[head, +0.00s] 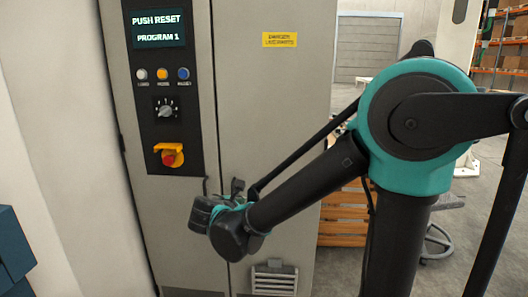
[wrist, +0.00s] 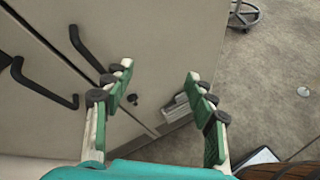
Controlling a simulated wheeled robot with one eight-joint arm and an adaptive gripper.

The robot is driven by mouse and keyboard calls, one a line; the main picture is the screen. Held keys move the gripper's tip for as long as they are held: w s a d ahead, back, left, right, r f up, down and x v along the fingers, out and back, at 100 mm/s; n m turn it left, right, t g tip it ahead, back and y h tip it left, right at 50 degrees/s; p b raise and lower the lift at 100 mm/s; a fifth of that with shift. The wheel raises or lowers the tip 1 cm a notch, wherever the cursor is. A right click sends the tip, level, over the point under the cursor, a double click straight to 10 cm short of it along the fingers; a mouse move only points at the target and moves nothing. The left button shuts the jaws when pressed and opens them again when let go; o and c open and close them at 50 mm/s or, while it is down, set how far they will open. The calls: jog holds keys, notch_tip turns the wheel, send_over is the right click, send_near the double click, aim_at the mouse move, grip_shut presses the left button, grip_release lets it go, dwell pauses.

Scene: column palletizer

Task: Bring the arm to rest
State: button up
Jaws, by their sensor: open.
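My arm reaches down and left in the head view, in front of a grey control cabinet (head: 268,110). My gripper shows in the wrist view (wrist: 160,85) with its two green fingers spread apart and nothing between them. In the head view the fingers are mostly hidden behind my wrist. Behind the fingers in the wrist view are the cabinet front with its black handles (wrist: 88,50), a vent (wrist: 176,108) and the concrete floor (wrist: 265,85).
The cabinet carries a black panel with a display (head: 158,29) reading "PUSH RESET PROGRAM 1", several buttons, a rotary selector (head: 165,109) and a red-and-yellow switch (head: 169,155). A wooden crate or pallet stack (head: 343,215) stands right of the cabinet. Shelving stands far right.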

jog(key=s+d+f+m+g, duration=0.2)
jog(key=d+f+m+g, duration=0.15)
jog(key=d+m, duration=0.4)
jog(key=s+d+f+m+g, duration=0.25)
jog(key=d+f+m, duration=0.2)
jog(key=d, duration=0.55)
jog(key=s+d+f+m+g+y, duration=0.1)
jog(key=s+d+f+m+y, duration=0.3)
jog(key=s+m, duration=0.6)
notch_tip(320, 180, down, 3)
jog(key=d+m, duration=0.2)
jog(key=m, duration=0.2)
jog(key=shift+s+d+f+y, duration=0.2)
jog(key=shift+s+y, duration=0.15)
jog(key=shift+y, duration=0.05)
